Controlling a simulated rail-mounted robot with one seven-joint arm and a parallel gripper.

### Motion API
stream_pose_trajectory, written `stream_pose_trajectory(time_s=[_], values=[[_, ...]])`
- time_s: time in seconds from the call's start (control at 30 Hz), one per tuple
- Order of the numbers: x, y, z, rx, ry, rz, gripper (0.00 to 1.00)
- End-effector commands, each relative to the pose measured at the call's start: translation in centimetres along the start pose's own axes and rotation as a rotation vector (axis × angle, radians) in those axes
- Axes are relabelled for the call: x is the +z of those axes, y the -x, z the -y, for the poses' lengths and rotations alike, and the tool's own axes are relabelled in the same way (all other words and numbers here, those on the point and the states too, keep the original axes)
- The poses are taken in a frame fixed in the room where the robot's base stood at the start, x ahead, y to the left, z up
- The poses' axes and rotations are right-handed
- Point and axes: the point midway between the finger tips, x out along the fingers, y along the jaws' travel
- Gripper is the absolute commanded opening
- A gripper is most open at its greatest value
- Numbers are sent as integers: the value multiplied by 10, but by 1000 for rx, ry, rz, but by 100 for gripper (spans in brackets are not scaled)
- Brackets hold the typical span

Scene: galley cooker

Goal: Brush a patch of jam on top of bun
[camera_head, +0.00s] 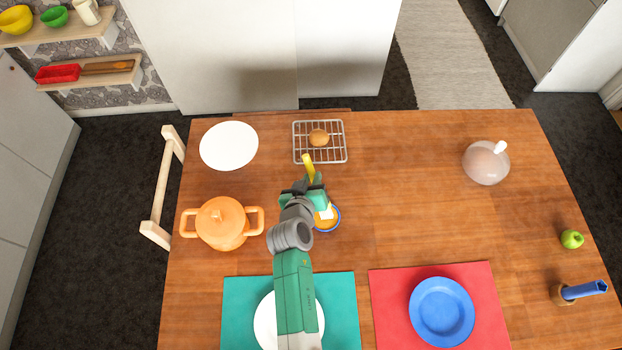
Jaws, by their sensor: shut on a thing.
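The bun (319,138) is small and golden brown and sits on a wire rack (341,155) at the back middle of the table. My gripper (316,190) is shut on a brush, in front of the rack. The brush's yellow handle (308,166) sticks out toward the rack. My gripper and arm hide part of the brush and bowl.
An orange pot (222,224) stands left of my arm, with a white plate (229,146) behind it. A glass dome (486,163) stands at the right. A blue plate (441,312) lies on a red mat (387,312). The table (410,190) is clear right of the bowl.

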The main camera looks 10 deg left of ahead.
Motion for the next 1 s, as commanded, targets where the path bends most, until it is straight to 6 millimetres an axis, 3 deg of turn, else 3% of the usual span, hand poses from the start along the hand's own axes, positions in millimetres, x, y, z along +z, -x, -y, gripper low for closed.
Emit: stream_pose_trajectory(time_s=[1.0], values=[[9, -5, 4, 0, 0, 0, 0]])
